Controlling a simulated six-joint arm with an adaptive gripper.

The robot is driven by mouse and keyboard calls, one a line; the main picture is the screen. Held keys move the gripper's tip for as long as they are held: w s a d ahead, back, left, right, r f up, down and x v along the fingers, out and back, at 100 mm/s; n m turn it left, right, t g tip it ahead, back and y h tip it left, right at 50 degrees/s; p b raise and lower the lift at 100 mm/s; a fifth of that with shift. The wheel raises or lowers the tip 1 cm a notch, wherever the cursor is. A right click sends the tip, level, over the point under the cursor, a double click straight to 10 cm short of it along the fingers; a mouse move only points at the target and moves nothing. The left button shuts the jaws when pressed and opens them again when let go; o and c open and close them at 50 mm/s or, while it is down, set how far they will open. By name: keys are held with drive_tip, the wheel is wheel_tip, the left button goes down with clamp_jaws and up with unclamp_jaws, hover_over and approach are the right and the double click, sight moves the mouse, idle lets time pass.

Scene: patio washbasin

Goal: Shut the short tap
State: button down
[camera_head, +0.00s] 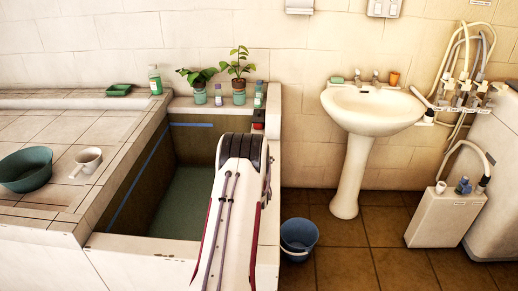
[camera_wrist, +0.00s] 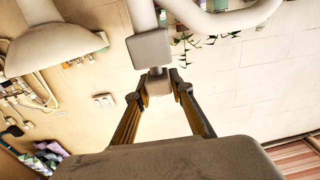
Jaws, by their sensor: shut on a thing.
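In the wrist view, my gripper (camera_wrist: 157,90) has its two dark-edged fingers closing in on a small pale block. The block is the end of a pale tap-like fitting (camera_wrist: 150,48) with a squarish part and a thick pipe. My gripper is shut on this block. I cannot tell from this view whether the fitting is the short tap, or how far it is turned. In the head view, my pale arm reaches over the tub's right rim and hides my gripper and what it holds.
A washbasin (camera_head: 370,108) stands right of the tub (camera_head: 152,185). Potted plants (camera_head: 238,85) and bottles line the back ledge. A blue bucket (camera_head: 299,238) is on the floor. A green basin (camera_head: 26,168) and a dipper (camera_head: 88,160) sit on the left tiles.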

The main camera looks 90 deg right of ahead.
drive_tip(key=shift+g, duration=0.4)
drive_tip(key=c, duration=1.8)
unclamp_jaws()
drive_tip(key=shift+o, duration=0.2)
drive_tip(key=shift+a, duration=0.1)
drive_tip(key=a, duration=1.1)
drive_tip(key=shift+a, duration=0.4)
drive_tip(key=shift+w+f, duration=0.1)
